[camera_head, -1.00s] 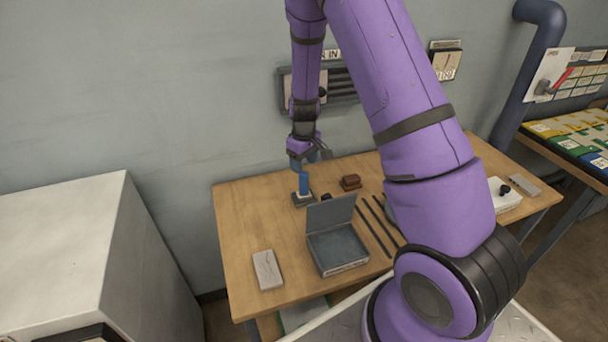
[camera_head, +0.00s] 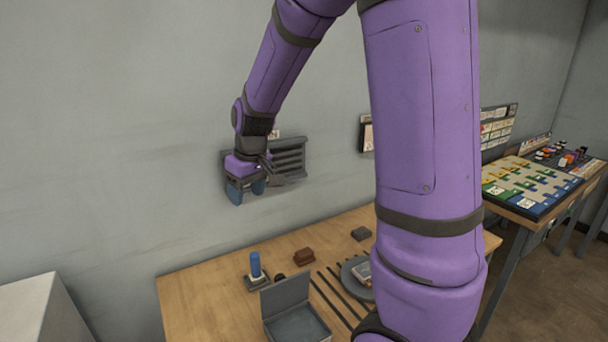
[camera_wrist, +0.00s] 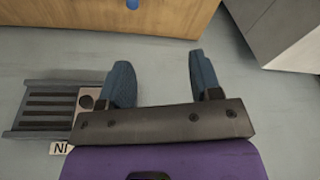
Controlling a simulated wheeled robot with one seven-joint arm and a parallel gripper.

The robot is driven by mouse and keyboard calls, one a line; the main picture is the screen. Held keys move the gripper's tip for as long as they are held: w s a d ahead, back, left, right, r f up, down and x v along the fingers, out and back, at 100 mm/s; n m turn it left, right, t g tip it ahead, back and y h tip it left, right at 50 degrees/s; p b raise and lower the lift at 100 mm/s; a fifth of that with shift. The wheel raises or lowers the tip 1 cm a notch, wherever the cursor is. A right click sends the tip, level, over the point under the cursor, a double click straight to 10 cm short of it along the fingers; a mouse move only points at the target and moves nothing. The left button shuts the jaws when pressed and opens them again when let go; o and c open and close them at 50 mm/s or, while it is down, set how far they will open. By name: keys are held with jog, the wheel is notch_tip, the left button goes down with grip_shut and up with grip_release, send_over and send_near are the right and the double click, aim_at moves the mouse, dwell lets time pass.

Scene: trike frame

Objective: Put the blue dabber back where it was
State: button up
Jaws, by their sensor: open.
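The blue dabber (camera_head: 255,265) stands upright on a small dark base (camera_head: 258,284) near the back left of the wooden table. In the wrist view only a bit of the blue dabber (camera_wrist: 132,4) shows at the top edge. My gripper (camera_head: 246,190) is open and empty, raised well above the table near the wall. Its two blue-grey fingers are apart in the wrist view (camera_wrist: 160,82). A grey slotted rack (camera_head: 288,160) is on the wall beside my gripper. In the wrist view the rack (camera_wrist: 45,105) has a plate with a round mark at one end.
A grey open-lidded box (camera_head: 290,312) is in front of the dabber. A brown block (camera_head: 303,256), dark rods (camera_head: 335,300) and a round grey dish (camera_head: 357,272) lie to its right. A white cabinet (camera_head: 35,308) stands at left.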

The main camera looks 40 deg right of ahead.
jog(key=s+a+r+t, duration=0.1)
jog(key=s+r, duration=0.3)
jog(key=s, duration=0.4)
jog(key=s+a+r+m+t, duration=0.1)
jog(key=s+r, duration=0.4)
jog(key=s, duration=0.3)
jog(key=s+a+r+m+t+h, duration=0.1)
jog(key=s+r, duration=0.3)
jog(key=s, duration=0.4)
jog(key=shift+a+r, duration=0.4)
